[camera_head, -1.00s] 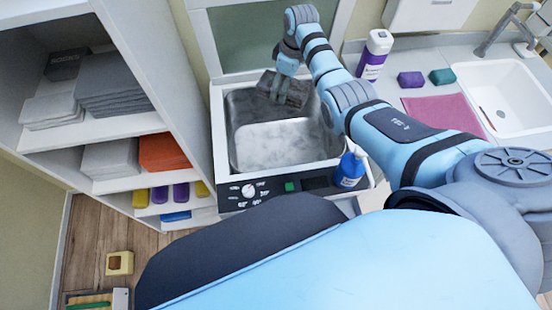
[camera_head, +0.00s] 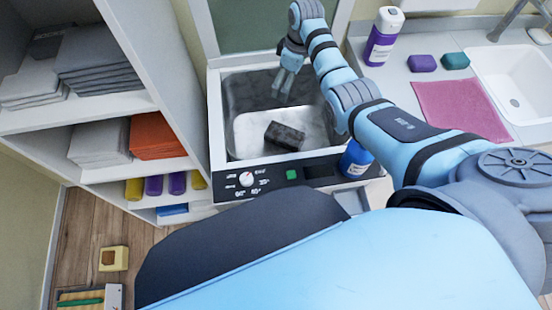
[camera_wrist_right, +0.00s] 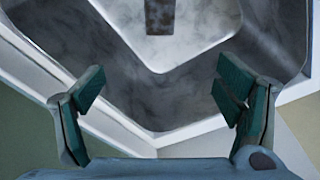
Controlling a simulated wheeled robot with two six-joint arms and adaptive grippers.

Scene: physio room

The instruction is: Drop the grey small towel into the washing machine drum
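The small towel (camera_head: 285,136), a dark grey folded block, lies inside the open-topped washing machine drum (camera_head: 250,100), on its pale floor. In the right wrist view the towel (camera_wrist_right: 162,18) shows at the top edge, beyond the fingertips and apart from them. The washing machine's panel (camera_head: 275,180) has a dial and a green button. My right gripper (camera_head: 284,84) is over the back of the drum, behind the towel. In the wrist view my right gripper (camera_wrist_right: 157,90) has its green-padded fingers wide apart with nothing between them. My left gripper is not in view.
A shelf unit (camera_head: 100,125) with folded towels stands close on the left. A blue spray bottle (camera_head: 355,158) is by the machine's front right corner. A purple-labelled bottle (camera_head: 383,38), a pink cloth (camera_head: 460,110) and a sink (camera_head: 515,90) are to the right.

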